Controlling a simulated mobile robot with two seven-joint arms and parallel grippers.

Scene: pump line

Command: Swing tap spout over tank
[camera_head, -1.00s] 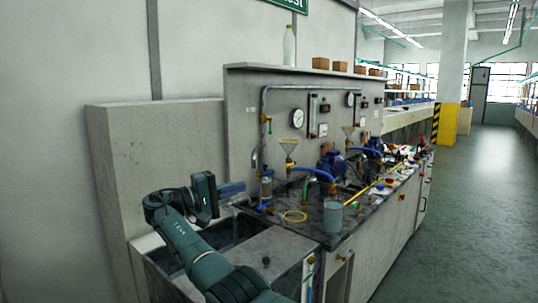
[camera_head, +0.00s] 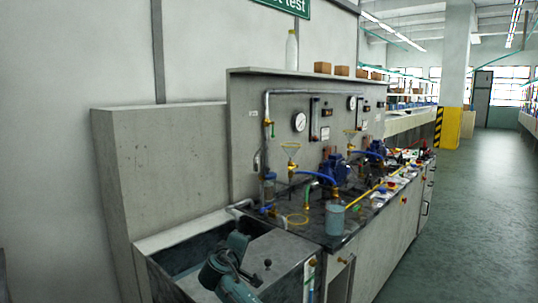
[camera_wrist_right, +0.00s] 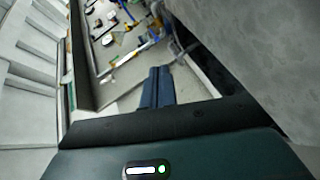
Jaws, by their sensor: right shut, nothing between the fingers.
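The tap spout (camera_head: 240,204) looks like a thin grey pipe at the left end of the bench, beside the tank's back right corner. The tank (camera_head: 160,268) is an open dark basin with a pale rim, at the lower middle of the head view. My arm crosses in front of it and hides part of its inside. My right gripper (camera_wrist_right: 160,72) is shut and empty in the right wrist view. My left gripper is in neither view.
The dark bench top carries a beaker (camera_head: 335,218), a yellow hose ring (camera_head: 297,219) and blue pumps (camera_head: 333,172). A panel (camera_head: 250,100) with gauges stands behind. A small black knob (camera_head: 268,264) stands on the surface right of the tank. The right floor is clear.

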